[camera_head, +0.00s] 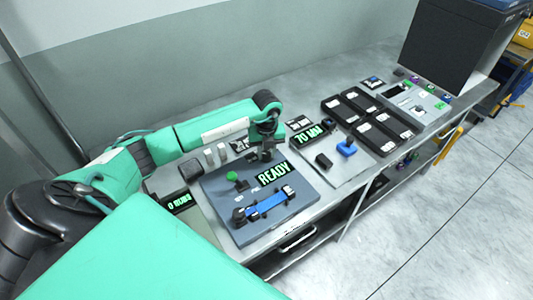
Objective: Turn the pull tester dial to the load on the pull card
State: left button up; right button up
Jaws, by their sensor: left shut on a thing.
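The pull tester (226,210) is a blue-grey panel on the bench, with a green lit display (277,172) reading READY. A green button (232,176) sits on its left part, and a blue webbing strap (268,205) lies between two dark clamps at its front. My left gripper (266,153) reaches down at the panel's back edge, shut on the dark dial there. The gripper mostly hides the dial, so its setting cannot be read. Small dark cards lie behind the panel, one (299,122) near the gripper; their print is too small to read. My right gripper is out of view.
Right of the tester stands a pale unit with a display (308,136) reading 70 MM and a blue knob (347,147). Beyond are black compartment trays (383,147), a button panel and a large dark box (450,45). A small counter display (179,201) stands at left.

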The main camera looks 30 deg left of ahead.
pick_arm(q)
jog(key=m+b, duration=0.4)
jog(key=shift+a+f+m, duration=0.1)
jog(key=shift+f+m, duration=0.05)
jog(key=shift+m, duration=0.25)
jog(key=shift+m+b, duration=0.95)
jog(key=shift+m, duration=0.15)
jog(key=shift+r+m, duration=0.2)
jog(key=shift+m, duration=0.1)
jog(key=o, duration=1)
